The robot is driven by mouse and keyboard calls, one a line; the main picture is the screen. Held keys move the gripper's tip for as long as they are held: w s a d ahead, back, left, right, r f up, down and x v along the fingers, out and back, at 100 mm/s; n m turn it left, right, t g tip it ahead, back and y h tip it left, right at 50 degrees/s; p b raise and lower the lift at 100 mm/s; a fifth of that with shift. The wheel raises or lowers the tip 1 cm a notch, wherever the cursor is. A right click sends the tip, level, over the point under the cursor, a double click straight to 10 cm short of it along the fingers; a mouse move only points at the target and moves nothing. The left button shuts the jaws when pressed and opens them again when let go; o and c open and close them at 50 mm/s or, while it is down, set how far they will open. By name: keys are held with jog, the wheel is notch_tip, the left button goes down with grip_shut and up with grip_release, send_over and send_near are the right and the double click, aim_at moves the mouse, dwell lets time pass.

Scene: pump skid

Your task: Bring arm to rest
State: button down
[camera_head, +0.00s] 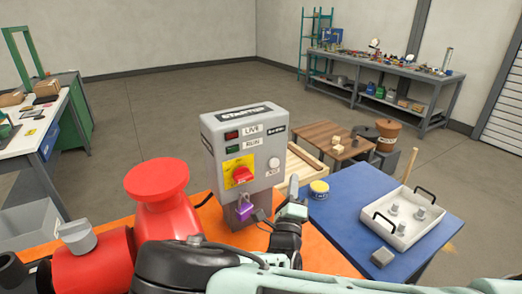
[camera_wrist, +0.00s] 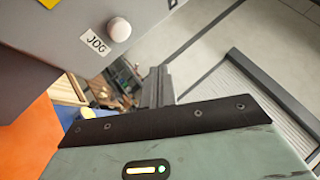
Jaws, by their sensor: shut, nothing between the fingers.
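My arm reaches across the bottom of the head camera view, in front of an orange surface (camera_head: 205,225). My gripper (camera_head: 293,186) points upward just right of the grey starter box (camera_head: 214,150); in the wrist view its fingers (camera_wrist: 156,85) are together with nothing between them. The starter box has LIVE and RUN indicators, a red rotary switch (camera_head: 242,174) on a yellow plate and a white JOG button (camera_head: 273,163). The JOG button also shows close up in the wrist view (camera_wrist: 118,30). A purple padlock (camera_head: 245,209) hangs just below the red switch.
A large red pump fitting (camera_head: 157,190) stands left of the box. On the right, a blue table (camera_head: 350,215) holds a white tray (camera_head: 400,232) and a yellow-banded tin (camera_head: 319,189). A wooden table (camera_head: 325,132) and a workbench (camera_head: 385,65) stand behind. Open floor lies beyond.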

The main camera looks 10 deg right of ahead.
jog(key=s+d+f+m+g+h+b, duration=0.1)
jog(key=s+d+f+m+g+h, duration=0.1)
jog(key=s+d+m+g+h, duration=0.8)
jog(key=s+a+f+m+g+y+b, duration=0.1)
jog(key=s+a+f+m+g+y, duration=0.1)
jog(key=s+m+g+y, duration=0.8)
jog(key=s+a+r+m+y+b, duration=0.1)
jog(key=s+a+r+m+y, duration=0.3)
jog(key=a+m, duration=0.3)
jog(key=s+a+r+m+y+b, duration=0.1)
jog(key=s+a+r+m+y, duration=0.4)
jog(key=m, duration=0.5)
jog(key=shift+s+a+r+g+y, duration=0.15)
jog(key=shift+s+a+g+y, duration=0.25)
jog(key=shift+s+a, duration=0.7)
